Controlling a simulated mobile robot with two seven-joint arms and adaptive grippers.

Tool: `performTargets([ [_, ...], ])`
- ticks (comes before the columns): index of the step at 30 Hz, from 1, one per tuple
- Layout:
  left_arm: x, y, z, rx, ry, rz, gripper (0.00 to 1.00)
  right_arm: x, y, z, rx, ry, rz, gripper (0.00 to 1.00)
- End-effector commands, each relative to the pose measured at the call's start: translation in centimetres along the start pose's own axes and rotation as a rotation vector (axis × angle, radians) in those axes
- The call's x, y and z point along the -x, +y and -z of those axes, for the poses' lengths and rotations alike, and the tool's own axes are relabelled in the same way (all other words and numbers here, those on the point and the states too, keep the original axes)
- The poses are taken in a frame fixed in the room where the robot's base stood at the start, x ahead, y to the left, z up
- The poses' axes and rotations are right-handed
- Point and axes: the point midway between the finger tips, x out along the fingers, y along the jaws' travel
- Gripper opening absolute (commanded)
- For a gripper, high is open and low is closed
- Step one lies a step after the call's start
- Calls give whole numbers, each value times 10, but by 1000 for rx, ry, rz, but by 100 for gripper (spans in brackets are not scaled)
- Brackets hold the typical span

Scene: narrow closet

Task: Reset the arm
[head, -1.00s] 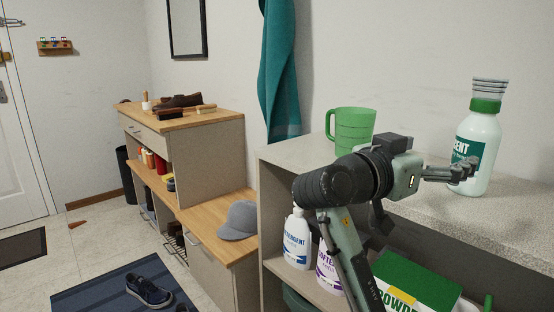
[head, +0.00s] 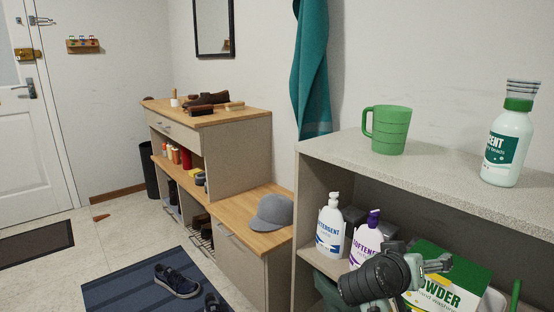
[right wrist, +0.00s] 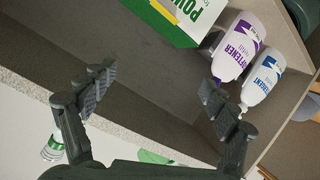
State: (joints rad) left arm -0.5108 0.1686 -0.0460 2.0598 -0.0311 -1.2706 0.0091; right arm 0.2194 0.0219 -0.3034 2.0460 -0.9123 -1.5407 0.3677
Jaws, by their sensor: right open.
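My right gripper (head: 436,264) is low in front of the open shelf, below the grey countertop (head: 345,146). In the right wrist view, its two fingers (right wrist: 155,84) are spread apart with nothing between them. It is in front of the green and white powder box (head: 452,284), which also shows in the right wrist view (right wrist: 174,16). The arm below the wrist runs out of the bottom of the head view. My left gripper is not in view.
A green mug (head: 391,130) and a white scent bottle (head: 508,146) stand on the countertop. A detergent bottle (head: 330,228) and a purple-capped softener bottle (head: 366,240) stand on the shelf. A bench with a grey cap (head: 273,212) is left of it.

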Motion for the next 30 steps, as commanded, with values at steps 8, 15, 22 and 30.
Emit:
performTargets([
  [8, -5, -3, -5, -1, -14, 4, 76, -25, -30, -214, 294, -311, 307, 86],
  [15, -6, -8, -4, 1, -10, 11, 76, 8, -16, -366, 403, -532, 549, 86],
  [22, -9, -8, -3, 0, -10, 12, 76, 31, -2, -422, 417, -619, 648, 86],
  [30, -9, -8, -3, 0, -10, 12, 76, 32, -2, -423, 417, -621, 650, 86],
])
